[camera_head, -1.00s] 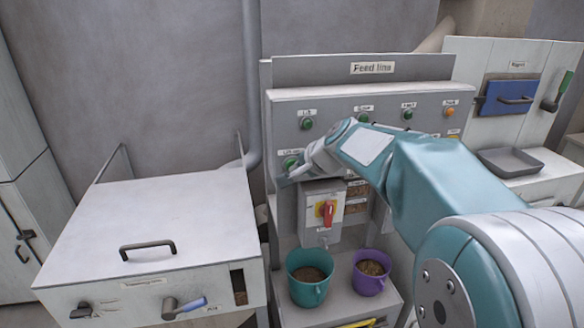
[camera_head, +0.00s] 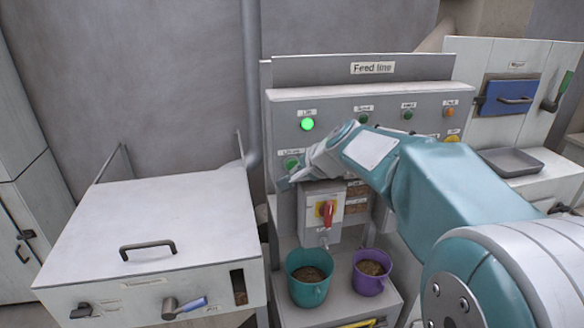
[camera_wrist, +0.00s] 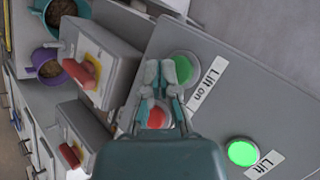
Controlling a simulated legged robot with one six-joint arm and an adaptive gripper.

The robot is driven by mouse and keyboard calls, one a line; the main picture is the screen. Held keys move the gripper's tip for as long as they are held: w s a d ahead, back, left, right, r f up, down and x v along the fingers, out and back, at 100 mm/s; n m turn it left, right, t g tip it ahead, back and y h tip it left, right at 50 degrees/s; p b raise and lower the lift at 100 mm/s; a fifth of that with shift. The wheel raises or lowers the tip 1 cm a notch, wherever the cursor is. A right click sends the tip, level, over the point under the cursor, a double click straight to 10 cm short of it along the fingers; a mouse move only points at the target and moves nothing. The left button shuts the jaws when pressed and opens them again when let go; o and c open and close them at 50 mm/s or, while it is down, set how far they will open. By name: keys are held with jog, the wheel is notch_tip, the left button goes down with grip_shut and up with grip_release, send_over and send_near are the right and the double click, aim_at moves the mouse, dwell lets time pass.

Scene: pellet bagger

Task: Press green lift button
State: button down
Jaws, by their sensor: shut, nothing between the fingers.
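The green lift button (camera_head: 291,162) is on the left of the grey feed line panel. In the wrist view it is the round green button (camera_wrist: 184,64) beside the label "Lift on". My gripper (camera_wrist: 168,72) is shut and empty, its fingertips overlapping the button's near edge in that view. In the head view my gripper (camera_head: 285,183) appears just below the button. I cannot tell whether they touch. The lift lamp (camera_head: 307,124) above is lit bright green, and it also glows in the wrist view (camera_wrist: 242,153).
A red button (camera_wrist: 157,116) is partly hidden beneath my fingers. Teal (camera_head: 310,285) and purple (camera_head: 371,276) buckets stand beneath. A white lidded box (camera_head: 150,215) is at left.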

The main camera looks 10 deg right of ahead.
jog(key=shift+s, duration=3)
jog(key=shift+s, duration=0.1)
jog(key=s+f+n+g+h, duration=0.1)
jog(key=s+n, duration=0.4)
jog(key=s, duration=0.7)
jog(key=s+f+n+g+h, duration=0.2)
jog(key=s+f+n, duration=0.3)
jog(key=s, duration=0.7)
jog(key=shift+a+n+h, duration=0.2)
jog(key=shift+n+h, duration=0.2)
jog(key=shift+n, duration=0.1)
jog(key=shift+d, duration=0.1)
